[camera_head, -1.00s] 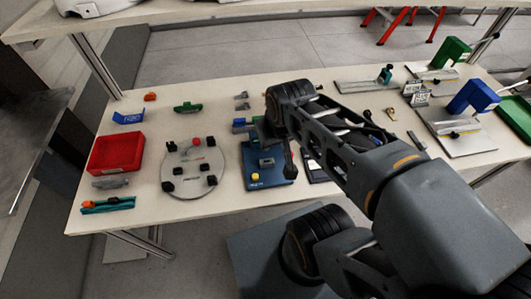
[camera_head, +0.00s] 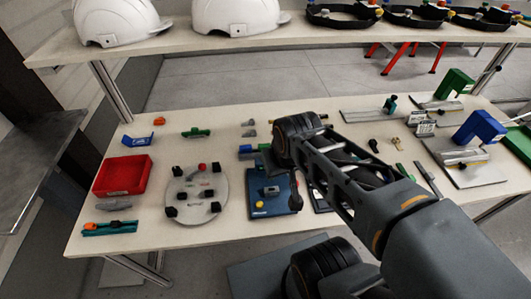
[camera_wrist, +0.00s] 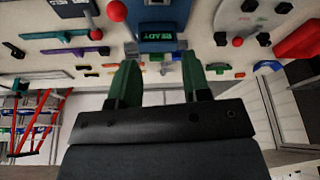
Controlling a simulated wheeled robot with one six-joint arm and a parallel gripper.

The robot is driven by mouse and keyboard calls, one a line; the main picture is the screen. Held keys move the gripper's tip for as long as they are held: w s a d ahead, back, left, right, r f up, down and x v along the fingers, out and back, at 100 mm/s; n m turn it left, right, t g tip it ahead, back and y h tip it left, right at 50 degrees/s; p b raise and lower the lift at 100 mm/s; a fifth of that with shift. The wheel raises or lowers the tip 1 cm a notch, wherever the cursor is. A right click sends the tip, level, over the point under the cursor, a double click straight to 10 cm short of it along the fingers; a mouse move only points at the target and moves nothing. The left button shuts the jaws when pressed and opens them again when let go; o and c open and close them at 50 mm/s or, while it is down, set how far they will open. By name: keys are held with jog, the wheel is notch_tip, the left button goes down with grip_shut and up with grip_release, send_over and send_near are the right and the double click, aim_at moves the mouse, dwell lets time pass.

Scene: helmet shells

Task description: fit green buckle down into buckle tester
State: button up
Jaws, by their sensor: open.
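The blue buckle tester (camera_head: 284,203) lies flat on the table, with a grey block and a yellow button on it. In the wrist view its blue housing (camera_wrist: 158,46) has a lit display reading READY and lies ahead of my gripper. My gripper (camera_wrist: 160,68) is open, its two dark green fingers wide apart, with nothing visibly held. In the head view my arm covers the area behind and right of the tester. A small green piece (camera_head: 261,147) sits beside a blue one behind the tester, partly hidden by my arm. I cannot tell whether it is the green buckle.
Left of the tester are a round grey plate (camera_head: 207,207) with black blocks, a red tray (camera_head: 123,175) and a green part (camera_head: 196,132). Fixtures with green (camera_head: 455,83) and blue (camera_head: 480,128) arches stand right. A shelf (camera_head: 180,60) with white helmets runs behind.

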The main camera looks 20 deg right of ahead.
jog(key=shift+o, duration=0.3)
jog(key=shift+o, duration=0.2)
jog(key=shift+f, duration=0.3)
jog(key=n+g+b, duration=0.4)
jog(key=n+b, duration=0.1)
jog(key=n, duration=1.1)
send_over(264, 145)
notch_tip(264, 145, down, 3)
notch_tip(264, 145, down, 13)
